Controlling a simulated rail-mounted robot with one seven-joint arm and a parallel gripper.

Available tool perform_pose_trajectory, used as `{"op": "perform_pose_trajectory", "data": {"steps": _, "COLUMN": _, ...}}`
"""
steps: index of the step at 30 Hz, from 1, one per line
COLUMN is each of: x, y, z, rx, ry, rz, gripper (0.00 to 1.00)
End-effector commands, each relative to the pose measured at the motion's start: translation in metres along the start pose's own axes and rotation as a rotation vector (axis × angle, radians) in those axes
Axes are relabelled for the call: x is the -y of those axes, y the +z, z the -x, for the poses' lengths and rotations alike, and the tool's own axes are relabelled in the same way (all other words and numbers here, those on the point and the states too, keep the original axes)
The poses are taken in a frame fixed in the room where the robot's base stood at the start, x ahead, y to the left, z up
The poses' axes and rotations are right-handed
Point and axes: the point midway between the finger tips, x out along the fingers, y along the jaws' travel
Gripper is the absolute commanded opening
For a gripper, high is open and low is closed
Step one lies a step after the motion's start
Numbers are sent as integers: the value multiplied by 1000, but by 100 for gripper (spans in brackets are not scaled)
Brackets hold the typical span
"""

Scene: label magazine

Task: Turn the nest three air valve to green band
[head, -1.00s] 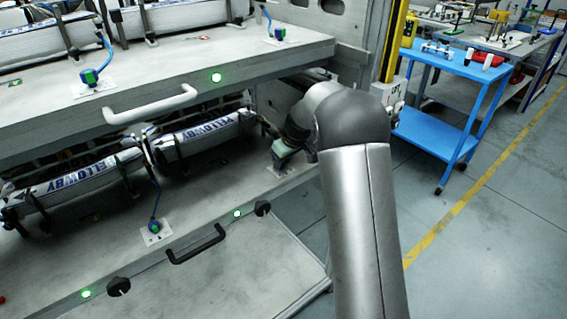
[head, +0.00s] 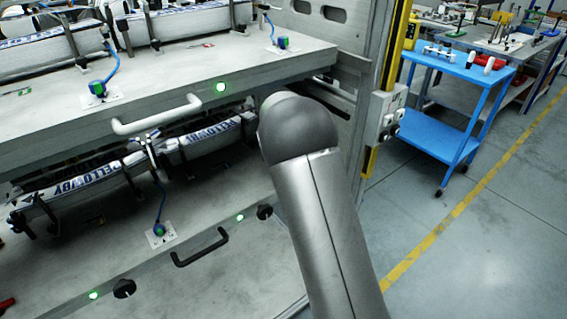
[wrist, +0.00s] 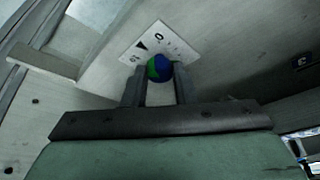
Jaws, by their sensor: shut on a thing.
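In the wrist view, a round valve knob (wrist: 160,67), part blue and part green, sits in front of a white label plate (wrist: 150,42) with a dark triangle and small marks. My gripper (wrist: 158,78) has its two fingers on either side of the knob and is shut on it. Which mark the knob points to is too small to read. In the head view, my arm hides the gripper and this valve. Other blue-and-green valves show on the upper deck at left (head: 97,88) and right (head: 282,43), and on the lower deck (head: 158,230).
Clamped, labelled stacks (head: 80,182) lie on the lower deck beneath the upper deck's light handle (head: 155,115). A dark handle (head: 200,247) and black knobs (head: 124,288) line the lower front edge. A blue cart (head: 440,130) stands at right, with clear floor beside it.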

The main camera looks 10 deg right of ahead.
Motion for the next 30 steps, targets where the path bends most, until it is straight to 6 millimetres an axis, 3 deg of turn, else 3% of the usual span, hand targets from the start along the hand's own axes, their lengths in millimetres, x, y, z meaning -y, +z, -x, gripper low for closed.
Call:
{"op": "perform_pose_trajectory", "data": {"steps": 20, "x": 1, "y": 0, "z": 0, "rx": 0, "ry": 25, "rz": -62, "gripper": 2}}
{"op": "perform_pose_trajectory", "data": {"steps": 21, "x": 1, "y": 0, "z": 0, "rx": 0, "ry": 25, "rz": -62, "gripper": 28}}
{"op": "perform_pose_trajectory", "data": {"steps": 23, "x": 1, "y": 0, "z": 0, "rx": 0, "ry": 25, "rz": -62, "gripper": 44}}
{"op": "perform_pose_trajectory", "data": {"steps": 30, "x": 1, "y": 0, "z": 0, "rx": 0, "ry": 25, "rz": -62, "gripper": 47}}
